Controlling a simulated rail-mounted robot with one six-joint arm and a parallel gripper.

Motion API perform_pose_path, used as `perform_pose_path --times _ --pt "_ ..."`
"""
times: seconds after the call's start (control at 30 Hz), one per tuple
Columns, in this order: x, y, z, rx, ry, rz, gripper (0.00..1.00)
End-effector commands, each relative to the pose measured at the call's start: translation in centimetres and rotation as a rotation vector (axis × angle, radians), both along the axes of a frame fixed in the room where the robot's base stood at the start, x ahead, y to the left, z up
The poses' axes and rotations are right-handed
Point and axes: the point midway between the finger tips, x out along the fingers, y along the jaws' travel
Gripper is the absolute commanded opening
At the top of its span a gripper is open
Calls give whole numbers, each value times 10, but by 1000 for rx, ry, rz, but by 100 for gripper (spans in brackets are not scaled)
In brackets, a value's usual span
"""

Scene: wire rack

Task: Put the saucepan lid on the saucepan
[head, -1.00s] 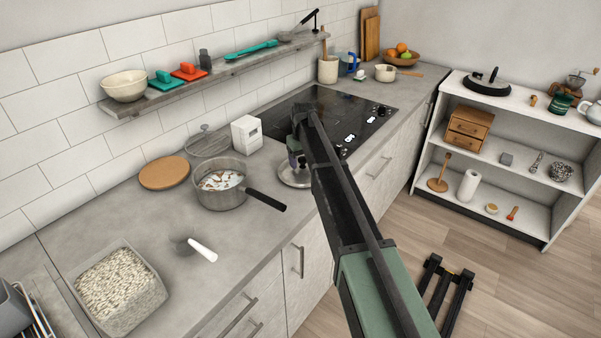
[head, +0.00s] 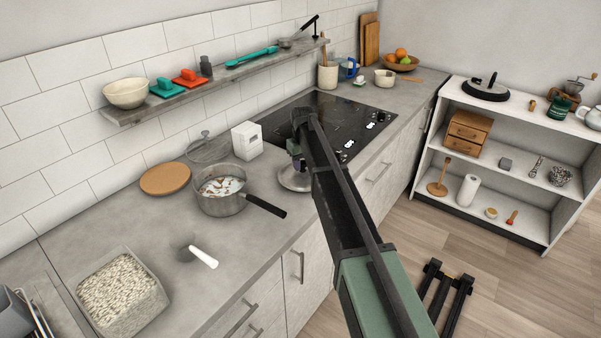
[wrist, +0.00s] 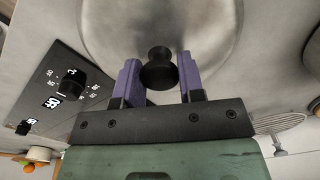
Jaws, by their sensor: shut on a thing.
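The steel saucepan lid (head: 290,182) is on the counter area right of the saucepan, near the hob's front left corner. I cannot tell whether it touches the counter. My gripper (wrist: 159,76) is shut on its black knob (wrist: 158,68), with a purple finger on each side. The lid's domed metal top (wrist: 205,28) fills the upper middle of the wrist view. In the head view my arm hides part of the lid. The saucepan (head: 222,205) stands on the counter to the left, uncovered, with whitish and brown contents and a dark handle pointing right toward the lid.
A white-handled scoop (head: 203,256) and a bin of pale grains (head: 118,292) are in front left. The hob (head: 335,118) is to the right.

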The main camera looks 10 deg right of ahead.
Motion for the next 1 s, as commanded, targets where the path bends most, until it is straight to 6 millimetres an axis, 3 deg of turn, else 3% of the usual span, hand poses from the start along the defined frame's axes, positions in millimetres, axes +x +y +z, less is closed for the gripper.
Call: perform_pose_path --times 0.47,1.0 --pt "0 0 13 0 0 0 0" --pt "0 0 61 0 0 0 0"
